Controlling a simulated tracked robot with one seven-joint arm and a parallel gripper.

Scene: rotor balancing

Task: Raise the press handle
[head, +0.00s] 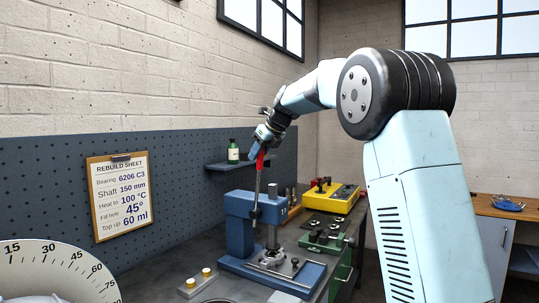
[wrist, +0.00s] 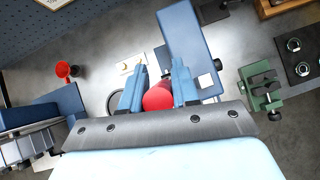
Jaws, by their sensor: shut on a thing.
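The blue press (head: 240,208) stands on the bench in the middle of the head view. My gripper (head: 262,146) is at the top of the lever, shut on the red grip. In the wrist view the red handle end (wrist: 158,97) sits between the two blue fingers of my gripper (wrist: 157,92). The press body (wrist: 190,45) shows beyond the fingers. The lower part of the lever is hidden there.
A yellow box (head: 345,200) and a green vise (head: 320,240) stand to the press's right. A shelf with a green bottle (head: 233,151) is on the pegboard behind. A rebuild sheet (head: 120,195) hangs left. A large dial (head: 55,275) fills the lower left corner.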

